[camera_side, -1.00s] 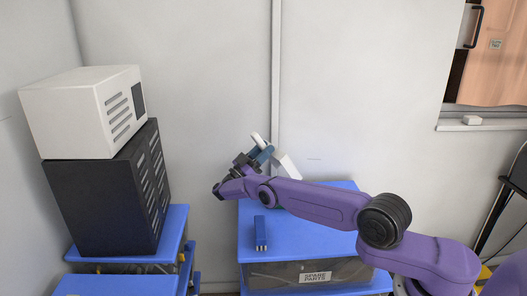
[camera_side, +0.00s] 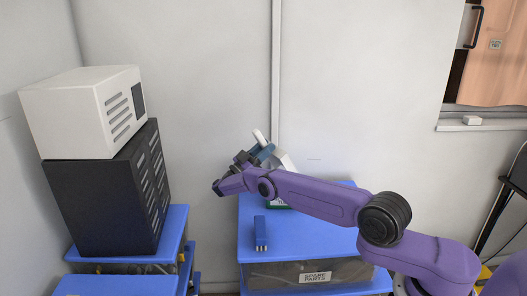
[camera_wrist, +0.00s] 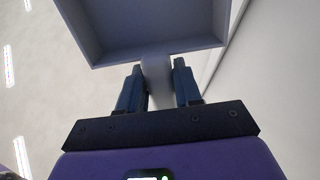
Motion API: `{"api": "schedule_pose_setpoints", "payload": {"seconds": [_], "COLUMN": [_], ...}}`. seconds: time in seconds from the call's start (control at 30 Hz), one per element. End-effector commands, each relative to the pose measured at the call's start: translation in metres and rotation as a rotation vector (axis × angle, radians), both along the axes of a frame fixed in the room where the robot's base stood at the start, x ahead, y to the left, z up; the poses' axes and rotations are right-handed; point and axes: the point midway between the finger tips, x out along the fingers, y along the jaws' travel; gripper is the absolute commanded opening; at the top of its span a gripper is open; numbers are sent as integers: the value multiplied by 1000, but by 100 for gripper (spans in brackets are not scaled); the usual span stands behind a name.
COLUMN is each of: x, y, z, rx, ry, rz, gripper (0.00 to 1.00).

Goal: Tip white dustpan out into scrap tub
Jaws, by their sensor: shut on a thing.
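My gripper (camera_side: 264,152) is shut on the handle of the white dustpan (camera_side: 283,162), above the far part of the blue-topped unit. The pan is tilted and partly hidden behind my arm. In the wrist view the handle passes between the two fingers (camera_wrist: 159,82), and the pan (camera_wrist: 150,48) lies beyond them. I cannot make out any contents in it.
A small blue part (camera_side: 260,233) lies on the blue top (camera_side: 310,237). A clear drawer (camera_side: 300,273) marked SPARE PARTS sits below. A white case (camera_side: 85,108) stands on a black case (camera_side: 108,195) at left. The wall is close behind.

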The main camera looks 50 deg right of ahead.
Motion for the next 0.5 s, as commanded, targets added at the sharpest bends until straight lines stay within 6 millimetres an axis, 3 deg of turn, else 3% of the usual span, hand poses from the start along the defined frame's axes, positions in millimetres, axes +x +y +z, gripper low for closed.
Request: {"api": "schedule_pose_setpoints", "payload": {"seconds": [0.5], "x": [-12], "y": [-29], "z": [17], "rx": [222], "ry": [-65], "rz": [-4], "gripper": [0]}}
